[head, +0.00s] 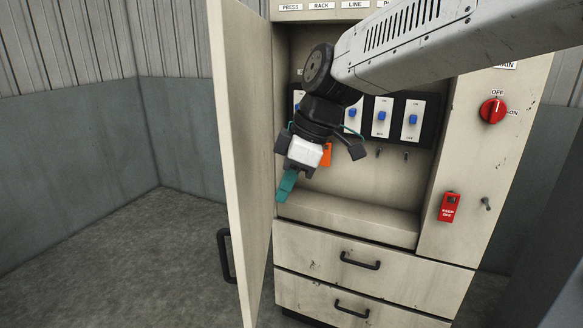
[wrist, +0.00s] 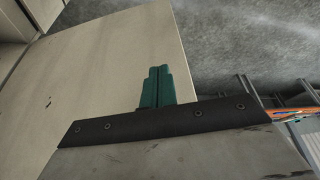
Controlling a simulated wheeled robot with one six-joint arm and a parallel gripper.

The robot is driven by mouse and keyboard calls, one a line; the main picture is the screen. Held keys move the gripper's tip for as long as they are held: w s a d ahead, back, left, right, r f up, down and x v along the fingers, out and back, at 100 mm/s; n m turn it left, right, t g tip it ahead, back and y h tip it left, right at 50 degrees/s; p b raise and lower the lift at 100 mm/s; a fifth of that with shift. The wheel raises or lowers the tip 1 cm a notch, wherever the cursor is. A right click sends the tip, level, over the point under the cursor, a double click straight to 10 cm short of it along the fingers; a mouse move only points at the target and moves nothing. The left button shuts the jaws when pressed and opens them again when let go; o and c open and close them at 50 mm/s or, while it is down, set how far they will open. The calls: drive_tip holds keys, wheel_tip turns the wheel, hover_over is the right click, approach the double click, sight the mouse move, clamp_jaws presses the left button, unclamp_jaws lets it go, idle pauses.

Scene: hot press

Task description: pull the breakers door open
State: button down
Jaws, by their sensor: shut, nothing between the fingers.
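The breakers door (head: 243,130) stands swung open on the left of the cabinet, with its black handle (head: 226,256) on the outer side, low down. My gripper (head: 284,194), with teal fingers, is shut and empty in front of the open compartment, close to the inner face of the door. In the wrist view the shut fingers (wrist: 156,85) point at a pale panel, which appears to be the door (wrist: 100,65). I cannot tell whether they touch it. The breaker switches (head: 381,116) show behind my arm, some of them hidden.
Two drawers with black handles (head: 360,261) lie below the compartment. On the right panel are a red rotary switch (head: 492,111) and a red tag (head: 447,207). Clear floor (head: 130,240) lies left of the door.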

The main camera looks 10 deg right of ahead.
drive_tip(key=w+a+f, duration=0.1)
drive_tip(key=a+f, duration=0.2)
drive_tip(key=a, duration=0.2)
drive_tip(key=shift+w, duration=0.2)
drive_tip(key=shift+f, duration=0.1)
